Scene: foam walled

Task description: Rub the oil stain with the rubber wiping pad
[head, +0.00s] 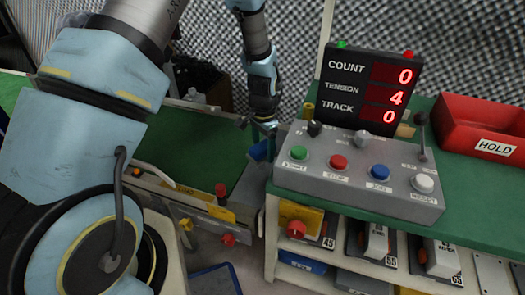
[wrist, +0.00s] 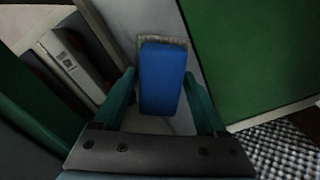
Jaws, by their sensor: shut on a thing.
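My gripper (wrist: 160,82) is shut on the blue wiping pad (wrist: 162,75), whose sides lie between the two green fingers in the wrist view. A rough greyish edge shows along the pad's far end. In the head view my gripper (head: 265,126) points down at the gap between the green belt and the control box, with the blue pad (head: 260,150) partly showing below it. A pale grey surface (wrist: 140,20) lies beneath the pad; I cannot tell whether they touch. I cannot make out the oil stain in either view.
A grey control box (head: 355,180) with coloured buttons and a display (head: 368,88) stands close right of my gripper. A red HOLD bin (head: 485,125) is farther right. The green belt (head: 200,150) lies left. A shelf below holds several boxes (head: 375,240).

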